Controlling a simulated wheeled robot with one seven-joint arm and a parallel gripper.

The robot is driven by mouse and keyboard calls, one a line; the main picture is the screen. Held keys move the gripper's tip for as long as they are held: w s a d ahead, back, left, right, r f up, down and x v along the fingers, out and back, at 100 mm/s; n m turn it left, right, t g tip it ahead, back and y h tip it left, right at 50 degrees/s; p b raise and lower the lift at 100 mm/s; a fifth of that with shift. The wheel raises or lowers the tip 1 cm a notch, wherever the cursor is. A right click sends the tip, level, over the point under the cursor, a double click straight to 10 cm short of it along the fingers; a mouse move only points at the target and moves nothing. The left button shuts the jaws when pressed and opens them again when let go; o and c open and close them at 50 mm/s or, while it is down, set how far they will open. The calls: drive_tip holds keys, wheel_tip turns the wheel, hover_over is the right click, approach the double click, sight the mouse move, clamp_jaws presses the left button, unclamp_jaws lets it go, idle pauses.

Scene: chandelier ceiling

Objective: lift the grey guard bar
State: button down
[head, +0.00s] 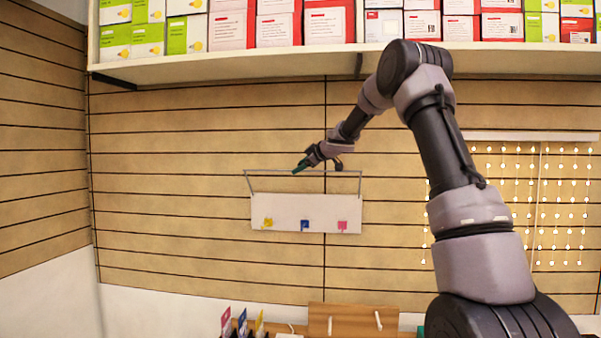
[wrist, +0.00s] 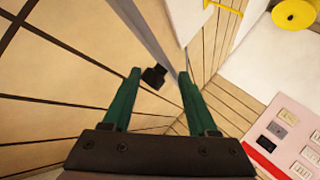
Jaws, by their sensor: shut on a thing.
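The grey guard bar (head: 270,170) is a thin rod in the head view. It runs level above a white panel (head: 280,210) on the slatted wall, and thin side arms join it to the panel. My gripper (head: 300,168) is at the bar, near its middle. In the wrist view, the bar (wrist: 148,36) runs diagonally down between the green fingers of my gripper (wrist: 158,75). The gripper is shut on the bar. A small black block shows between the fingers; I cannot tell what it is. The exact contact with the bar is hard to see.
The white panel carries small yellow, blue and pink pieces along its lower edge. A shelf (head: 240,66) of boxes hangs above. Bead strings (head: 540,200) hang at the right. Below stands a wooden board (head: 350,318). The wrist view shows a yellow disc (wrist: 298,14) and a pink switch panel (wrist: 285,125).

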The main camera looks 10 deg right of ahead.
drive_tip(key=shift+w+d+f, duration=0.1)
drive_tip(key=shift+w+d, duration=0.2)
drive_tip(key=shift+w, duration=0.05)
drive_tip(key=c, duration=0.6)
unclamp_jaws()
drive_tip(key=shift+w+a, duration=0.15)
drive_tip(key=shift+w, duration=0.15)
drive_tip(key=shift+s+r, duration=0.2)
drive_tip(key=v, duration=1)
drive_tip(key=shift+s+f, duration=0.15)
